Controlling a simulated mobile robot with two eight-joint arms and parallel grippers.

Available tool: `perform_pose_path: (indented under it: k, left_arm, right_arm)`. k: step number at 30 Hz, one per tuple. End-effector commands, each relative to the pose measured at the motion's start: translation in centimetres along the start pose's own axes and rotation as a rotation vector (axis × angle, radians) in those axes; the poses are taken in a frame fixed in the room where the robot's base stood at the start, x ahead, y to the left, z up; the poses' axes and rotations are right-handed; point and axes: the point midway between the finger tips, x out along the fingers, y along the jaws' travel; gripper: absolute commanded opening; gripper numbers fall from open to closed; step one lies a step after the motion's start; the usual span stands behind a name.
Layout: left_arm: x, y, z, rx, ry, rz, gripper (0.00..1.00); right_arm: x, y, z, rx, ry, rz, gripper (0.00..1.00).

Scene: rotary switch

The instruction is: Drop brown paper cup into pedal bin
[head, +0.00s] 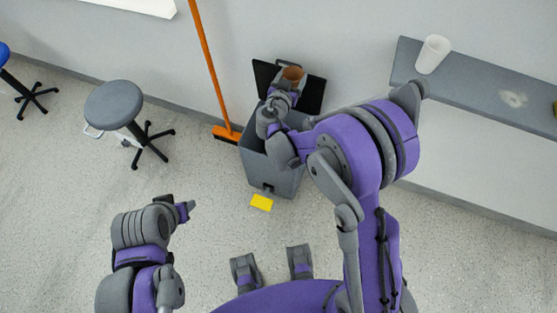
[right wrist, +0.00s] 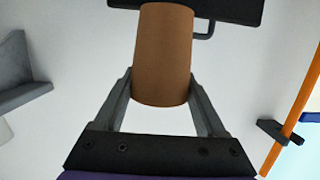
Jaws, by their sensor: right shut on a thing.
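The brown paper cup (head: 293,74) is held by my right gripper (head: 284,88), whose two fingers press on its sides. In the right wrist view the cup (right wrist: 163,55) sits between the fingers of the gripper (right wrist: 162,90). The grey pedal bin (head: 270,178) stands on the floor against the wall with its dark lid (head: 313,95) raised. In the head view the cup shows in front of the lid, above the bin; its exact height cannot be told. My right arm hides part of the bin's opening. My left gripper (head: 188,208) is low at the left, its jaws unclear.
A yellow pedal (head: 261,202) is at the bin's front. An orange broom (head: 210,68) leans on the wall left of the bin. A grey stool (head: 114,104) stands further left. A grey shelf (head: 477,88) with a white cup (head: 433,54) is at the right.

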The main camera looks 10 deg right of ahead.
Motion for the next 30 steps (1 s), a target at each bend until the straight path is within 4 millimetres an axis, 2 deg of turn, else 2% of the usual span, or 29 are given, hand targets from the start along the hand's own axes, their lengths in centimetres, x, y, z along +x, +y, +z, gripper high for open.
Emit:
perform_pose_path:
  k: [1,3,6,10,12,15,23,30]
  left_arm:
    - [2.5,0.0,1.7,0.0,-0.01,0.0,0.5]
    - [4.4,0.0,2.8,0.0,-0.017,0.0,0.5]
    - [6.7,0.0,4.0,0.0,-0.025,0.0,0.5]
    - [8.8,0.0,5.0,0.0,-0.033,0.0,0.5]
    - [9.5,0.0,5.3,0.0,-0.036,0.0,0.5]
    - [10.0,0.0,5.5,0.0,-0.038,0.0,0.5]
    - [10.7,0.0,5.8,0.0,-0.04,0.0,0.5]
    - [12.3,0.0,6.4,0.0,-0.046,0.0,0.5]
  right_arm:
    - [1.7,-0.8,4.3,0.01,-0.006,0.055,0.22]
    - [3.5,-1.4,7.8,0.03,-0.004,0.14,0.22]
    - [5.3,-2.1,12.5,0.055,0.004,0.248,0.22]
    - [6.5,-2.7,17.0,0.079,0.018,0.353,0.22]
    - [6.7,-2.8,18.5,0.088,0.023,0.39,0.22]
    - [6.9,-2.9,19.7,0.095,0.029,0.422,0.22]
    - [7.2,-2.9,21.1,0.099,0.032,0.434,0.22]
    - [7.8,-2.9,23.9,0.098,0.031,0.434,0.22]
